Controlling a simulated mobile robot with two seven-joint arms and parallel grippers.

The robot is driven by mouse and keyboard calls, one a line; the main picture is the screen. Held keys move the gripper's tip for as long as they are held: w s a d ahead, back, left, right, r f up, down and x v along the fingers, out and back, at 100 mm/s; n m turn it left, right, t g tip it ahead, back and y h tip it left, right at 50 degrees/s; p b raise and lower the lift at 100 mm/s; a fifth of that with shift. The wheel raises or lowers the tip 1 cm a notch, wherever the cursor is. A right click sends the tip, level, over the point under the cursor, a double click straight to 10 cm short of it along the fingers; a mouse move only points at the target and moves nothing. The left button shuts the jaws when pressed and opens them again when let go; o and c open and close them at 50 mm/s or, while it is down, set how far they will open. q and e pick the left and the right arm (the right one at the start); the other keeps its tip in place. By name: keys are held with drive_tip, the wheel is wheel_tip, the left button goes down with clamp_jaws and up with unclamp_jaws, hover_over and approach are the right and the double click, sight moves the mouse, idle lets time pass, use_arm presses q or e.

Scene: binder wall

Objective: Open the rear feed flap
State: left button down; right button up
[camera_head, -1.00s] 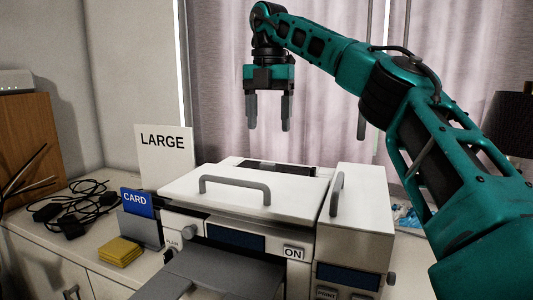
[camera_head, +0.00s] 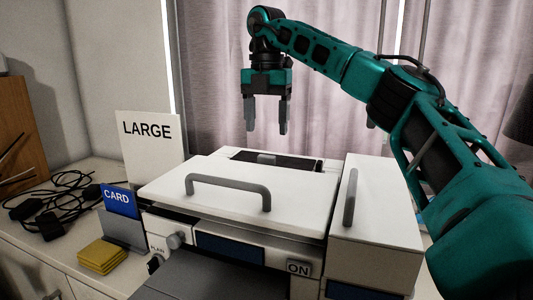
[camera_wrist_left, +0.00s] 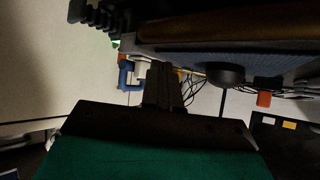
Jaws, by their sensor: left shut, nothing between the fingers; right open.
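The white printer (camera_head: 165,187) stands on the cabinet in the head view. At the rear of its top is a dark recessed panel (camera_head: 300,161) with a small grey tab (camera_head: 267,158), which looks like the rear feed flap; it lies flat, partly hidden by the front lid. My right gripper (camera_head: 267,130) is open and empty, pointing down above and behind this panel, and does not seem to touch it. My left gripper (camera_wrist_left: 163,85) shows only in the left wrist view, dark, with its fingers together and nothing between them.
The front lid has a grey bar handle (camera_head: 228,182); the right-hand unit (camera_head: 385,215) has another handle (camera_head: 350,197). A LARGE sign (camera_head: 150,150), a blue CARD holder (camera_head: 118,198), yellow cards (camera_head: 102,256) and black cables (camera_head: 55,205) are at the left. A curtain (camera_head: 225,60) hangs behind.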

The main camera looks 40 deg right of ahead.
sight(266, 156)
wheel_tip(266, 156, down, 8)
drive_tip(key=shift+r, duration=0.2)
drive_tip(key=shift+c, duration=0.3)
clamp_jaws()
idle(0.4)
